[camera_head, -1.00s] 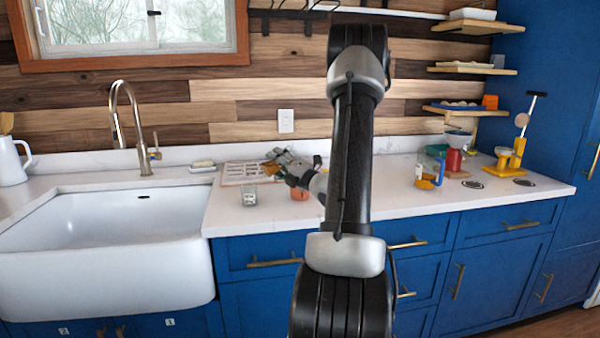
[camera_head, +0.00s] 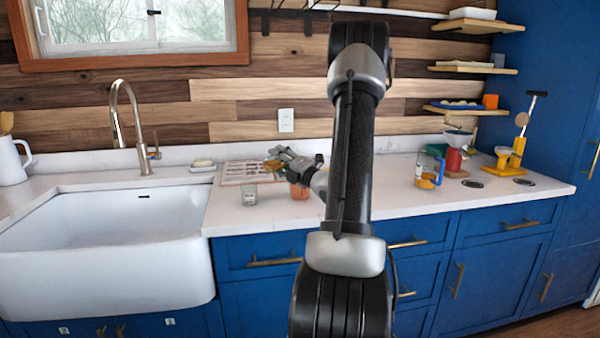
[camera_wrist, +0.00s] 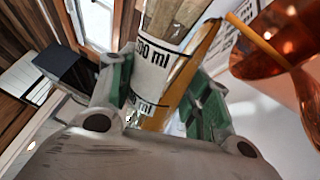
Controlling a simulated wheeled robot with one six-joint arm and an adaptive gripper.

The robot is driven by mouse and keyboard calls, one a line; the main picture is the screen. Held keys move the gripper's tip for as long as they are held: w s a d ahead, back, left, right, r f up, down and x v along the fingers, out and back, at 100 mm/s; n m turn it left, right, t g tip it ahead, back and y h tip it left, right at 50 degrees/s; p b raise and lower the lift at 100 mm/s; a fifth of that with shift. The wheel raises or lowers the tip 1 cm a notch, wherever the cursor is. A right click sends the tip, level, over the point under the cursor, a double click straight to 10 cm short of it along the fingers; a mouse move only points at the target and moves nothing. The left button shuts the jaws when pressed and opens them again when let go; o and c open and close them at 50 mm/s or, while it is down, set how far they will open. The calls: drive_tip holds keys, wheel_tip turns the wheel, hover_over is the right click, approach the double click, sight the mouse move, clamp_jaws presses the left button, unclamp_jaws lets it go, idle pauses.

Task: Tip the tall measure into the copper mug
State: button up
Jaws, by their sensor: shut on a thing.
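The tall measure (camera_wrist: 152,70) is clear with black ml markings. In the wrist view it stands between the green-padded fingers of my gripper (camera_wrist: 150,100), which is shut on it. In the head view my gripper (camera_head: 283,158) is above the counter, beside and a little above the copper mug (camera_head: 299,191). The measure is small and partly hidden there, and its tilt is hard to tell. The shiny copper mug (camera_wrist: 268,52) also shows close by at the right of the wrist view, apart from the measure. The contents of both are unclear.
A clear glass (camera_head: 249,194) stands on the counter left of the mug, near a printed sheet (camera_head: 238,173). The white sink (camera_head: 120,225) lies further left. A glass jug with amber contents (camera_head: 428,172) and a yellow stand (camera_head: 508,160) are at the right.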

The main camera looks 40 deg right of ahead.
drive_tip(key=shift+d+r+m, duration=0.25)
drive_tip(key=shift+d+m, duration=0.05)
drive_tip(key=shift+m, duration=0.1)
idle(0.4)
drive_tip(key=shift+d+r+m+h+p, duration=0.25)
drive_tip(key=shift+r+m, duration=0.25)
drive_tip(key=shift+m, duration=0.5)
idle(0.9)
drive_tip(key=shift+d+f+m+h, duration=0.15)
drive_tip(key=shift+m+h, duration=0.1)
drive_tip(key=shift+m, duration=0.45)
